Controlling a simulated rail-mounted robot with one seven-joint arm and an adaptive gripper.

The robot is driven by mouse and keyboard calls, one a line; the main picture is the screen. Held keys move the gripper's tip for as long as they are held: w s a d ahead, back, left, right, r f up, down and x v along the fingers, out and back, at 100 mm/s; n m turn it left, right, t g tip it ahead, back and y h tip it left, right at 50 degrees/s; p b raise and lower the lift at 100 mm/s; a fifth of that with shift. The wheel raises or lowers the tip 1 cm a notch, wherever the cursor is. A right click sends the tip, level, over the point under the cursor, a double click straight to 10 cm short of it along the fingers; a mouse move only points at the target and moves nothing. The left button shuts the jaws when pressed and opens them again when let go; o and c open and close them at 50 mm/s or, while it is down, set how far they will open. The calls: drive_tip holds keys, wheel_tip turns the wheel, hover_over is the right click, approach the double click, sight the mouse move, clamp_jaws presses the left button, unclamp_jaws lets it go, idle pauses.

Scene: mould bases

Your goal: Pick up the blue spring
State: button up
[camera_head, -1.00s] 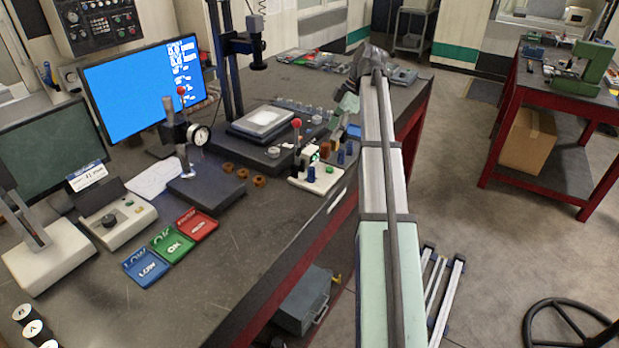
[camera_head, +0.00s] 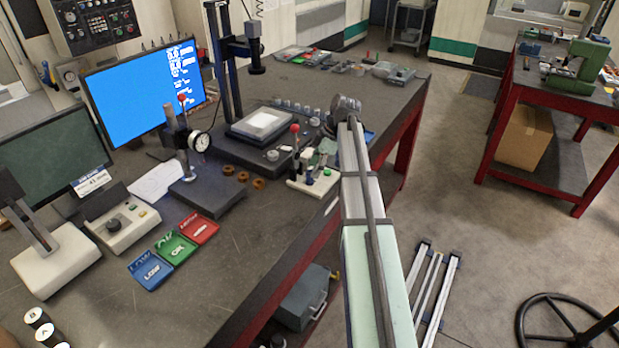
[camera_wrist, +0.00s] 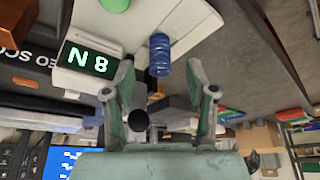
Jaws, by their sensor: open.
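The blue spring (camera_wrist: 160,55) stands on a white tester base in the wrist view, close to a green button and a lit display. In the head view it looks like a small blue coil (camera_head: 310,178) on the tester's base. My gripper (camera_wrist: 158,70) is open, with one finger on either side of the spring's near end in the picture. Nothing is held. I cannot tell how much depth separates the fingertips from the spring.
The white tester (camera_head: 298,184) has a red-knobbed lever and a green button (camera_wrist: 115,4). Its display (camera_wrist: 87,61) is close to the left finger. Brown rings (camera_head: 243,174) lie left of it. A dark platform (camera_head: 207,194) carries a dial gauge stand. The bench front is open.

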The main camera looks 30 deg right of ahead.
sight(309, 179)
drive_tip(key=shift+p+x, duration=0.6)
drive_tip(key=shift+x, duration=1.15)
clamp_jaws()
drive_tip(key=shift+r, duration=0.15)
